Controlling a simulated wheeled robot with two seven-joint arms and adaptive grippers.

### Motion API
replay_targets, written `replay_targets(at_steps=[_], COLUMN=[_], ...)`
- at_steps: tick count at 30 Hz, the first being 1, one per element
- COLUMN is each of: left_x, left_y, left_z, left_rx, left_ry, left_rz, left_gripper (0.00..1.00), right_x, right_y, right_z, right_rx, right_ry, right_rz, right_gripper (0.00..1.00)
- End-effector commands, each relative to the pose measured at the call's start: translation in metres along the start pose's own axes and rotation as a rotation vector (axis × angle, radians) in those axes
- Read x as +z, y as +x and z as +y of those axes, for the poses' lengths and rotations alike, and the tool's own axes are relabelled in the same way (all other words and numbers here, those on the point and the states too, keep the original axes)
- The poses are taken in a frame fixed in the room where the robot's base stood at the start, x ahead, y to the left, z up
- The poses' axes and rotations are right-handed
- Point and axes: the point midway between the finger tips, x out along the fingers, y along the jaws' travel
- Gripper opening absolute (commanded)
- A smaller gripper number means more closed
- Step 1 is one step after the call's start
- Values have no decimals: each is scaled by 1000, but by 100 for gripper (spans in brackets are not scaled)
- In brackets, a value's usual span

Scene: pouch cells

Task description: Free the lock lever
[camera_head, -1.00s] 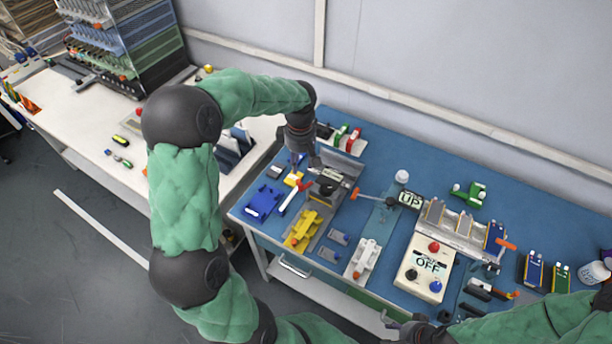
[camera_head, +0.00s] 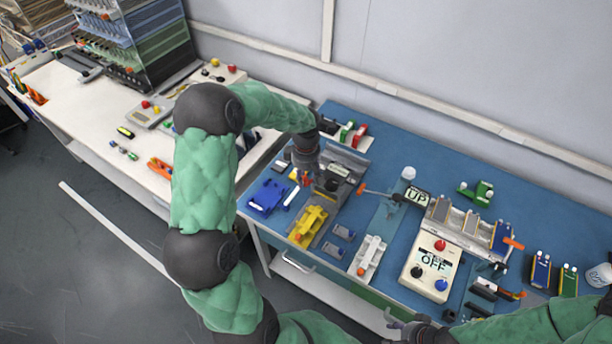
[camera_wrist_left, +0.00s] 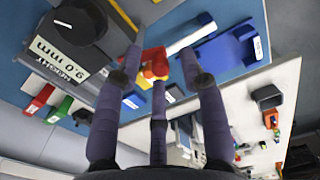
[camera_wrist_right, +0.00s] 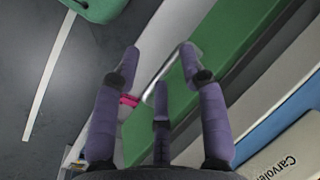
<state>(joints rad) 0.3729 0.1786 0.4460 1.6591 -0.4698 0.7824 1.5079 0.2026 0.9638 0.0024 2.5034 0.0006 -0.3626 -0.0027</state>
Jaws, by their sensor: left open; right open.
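A small red lever knob (camera_head: 306,180) stands at the left fixture, and I take it for the lock lever. In the left wrist view the red knob (camera_wrist_left: 156,66), with yellow and orange parts around it, lies just beyond my fingertips, between them in the picture. My left gripper (camera_head: 308,171) is open and close above it. I cannot tell whether any finger touches it. A black round knob (camera_wrist_left: 73,24) on a grey block marked "9.0 mm" is beside the fingers. My right gripper (camera_head: 392,322) is open and empty by the bench's front edge.
The blue bench (camera_head: 400,160) also holds a blue tray (camera_head: 267,197), a yellow part (camera_head: 308,226), an "UP" sign (camera_head: 417,196) by an orange-tipped lever, and an "OFF" control box (camera_head: 432,268). A white side bench (camera_head: 100,105) is at left.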

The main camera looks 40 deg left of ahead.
Motion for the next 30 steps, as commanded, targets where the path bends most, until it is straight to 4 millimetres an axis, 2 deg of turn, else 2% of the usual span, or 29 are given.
replay_targets(at_steps=[1,5,19,30], left_x=[0,0,-2,-13], left_y=[0,0,0,-1], left_z=[0,0,0,5], left_rx=[0,0,-1,-1], left_ry=[0,0,49,316], left_rz=[0,0,-1,-1], left_gripper=[38,1,0,0], right_x=[0,0,0,0], right_y=[0,0,-1,-7], right_z=[0,0,0,-2], right_rx=[0,0,0,0], right_ry=[0,0,0,0], right_rz=[0,0,0,0], right_gripper=[43,43,43,43])
